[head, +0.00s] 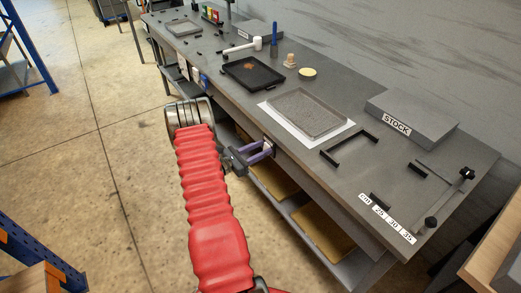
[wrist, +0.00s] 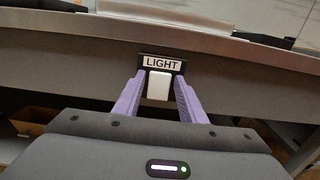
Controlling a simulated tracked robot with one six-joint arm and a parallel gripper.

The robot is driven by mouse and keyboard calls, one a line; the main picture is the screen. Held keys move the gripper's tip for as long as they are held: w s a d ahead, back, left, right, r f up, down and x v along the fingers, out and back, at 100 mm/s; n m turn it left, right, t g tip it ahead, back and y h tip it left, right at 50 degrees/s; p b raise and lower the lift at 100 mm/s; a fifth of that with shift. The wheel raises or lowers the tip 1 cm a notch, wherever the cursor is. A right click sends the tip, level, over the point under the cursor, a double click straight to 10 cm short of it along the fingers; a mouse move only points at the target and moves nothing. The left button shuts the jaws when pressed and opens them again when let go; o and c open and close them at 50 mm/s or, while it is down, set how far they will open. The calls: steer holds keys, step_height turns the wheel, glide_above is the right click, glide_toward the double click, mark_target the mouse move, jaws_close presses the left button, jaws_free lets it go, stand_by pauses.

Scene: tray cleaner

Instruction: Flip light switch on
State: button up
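The light switch (wrist: 158,86) is a white rocker on a dark plate under a "LIGHT" label (wrist: 161,64), on the front edge of the workbench in the wrist view. My gripper (wrist: 158,98) has two purple fingers, spread apart, one on each side of the white rocker. Whether the fingertips touch the plate I cannot tell. In the head view my gripper (head: 268,148) reaches the bench's front edge, and the switch is mostly hidden there. Whether the switch is on or off I cannot tell.
The grey workbench (head: 355,180) carries a mesh tray on a white sheet, a black tray (head: 252,74), a white-headed mallet (head: 256,44) and a STOCK box (head: 412,112). The floor at left is open.

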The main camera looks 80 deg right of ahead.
steer(key=c, duration=0.8)
steer(key=shift+o, duration=0.2)
steer(key=shift+w+a+f+g+h, duration=0.1)
steer(key=shift+f+g+h, duration=0.2)
steer(key=shift+g+h, duration=0.4)
steer(key=shift+w+f+g+h, duration=0.1)
steer(key=shift+f+g+h, duration=0.15)
steer(key=shift+g+h, duration=0.4)
steer(key=o, duration=1)
steer(key=shift+o, duration=0.2)
steer(key=shift+a, duration=0.1)
steer(key=v, duration=1.3)
steer(key=shift+w+a+f, duration=0.2)
steer(key=shift+a, duration=0.05)
